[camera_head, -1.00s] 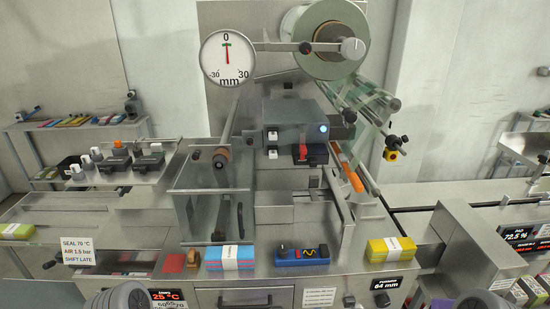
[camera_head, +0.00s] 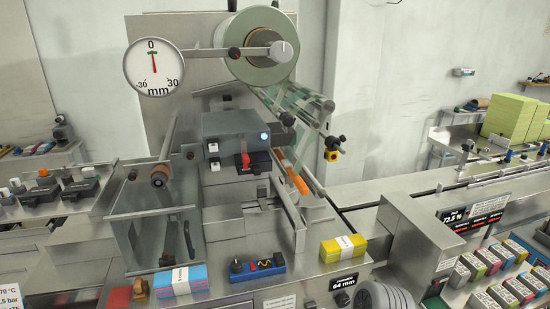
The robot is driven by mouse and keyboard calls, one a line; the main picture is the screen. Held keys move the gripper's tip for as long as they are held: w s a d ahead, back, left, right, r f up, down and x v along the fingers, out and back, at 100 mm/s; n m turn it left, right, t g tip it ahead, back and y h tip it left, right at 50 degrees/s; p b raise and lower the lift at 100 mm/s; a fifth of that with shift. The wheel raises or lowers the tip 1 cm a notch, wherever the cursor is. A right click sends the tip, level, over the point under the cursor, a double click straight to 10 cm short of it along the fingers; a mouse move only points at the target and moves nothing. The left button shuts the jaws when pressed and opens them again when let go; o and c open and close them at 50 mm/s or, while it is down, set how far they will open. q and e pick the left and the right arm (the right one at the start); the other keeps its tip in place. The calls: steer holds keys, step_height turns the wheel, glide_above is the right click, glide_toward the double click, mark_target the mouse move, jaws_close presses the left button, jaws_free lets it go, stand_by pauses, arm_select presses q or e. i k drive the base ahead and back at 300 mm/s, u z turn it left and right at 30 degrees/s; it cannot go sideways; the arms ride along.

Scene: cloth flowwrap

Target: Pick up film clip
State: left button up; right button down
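I cannot tell for certain which thing is the film clip. An orange bar-shaped piece (camera_head: 297,186) lies tilted along a rail below the film on the wrapping machine. A small orange-brown piece (camera_head: 138,288) stands at the front left of the machine's deck, beside a dark red block (camera_head: 119,299). The pale film (camera_head: 285,103) runs down from a large roll (camera_head: 236,62) over rollers. Neither gripper shows. Only a grey rounded part, which looks like one of my arm links, shows at the bottom right.
A blue-red banded stack (camera_head: 176,283), a blue control box (camera_head: 257,267) and a yellow banded stack (camera_head: 343,248) sit along the front deck. A clear guard (camera_head: 150,245) stands at left. Several coloured packs (camera_head: 508,291) stand at lower right.

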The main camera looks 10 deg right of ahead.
mark_target(301, 187)
steer(key=u, duration=1.2)
steer(key=k, duration=0.9)
steer(key=z, duration=1.1)
steer(key=i, duration=0.5)
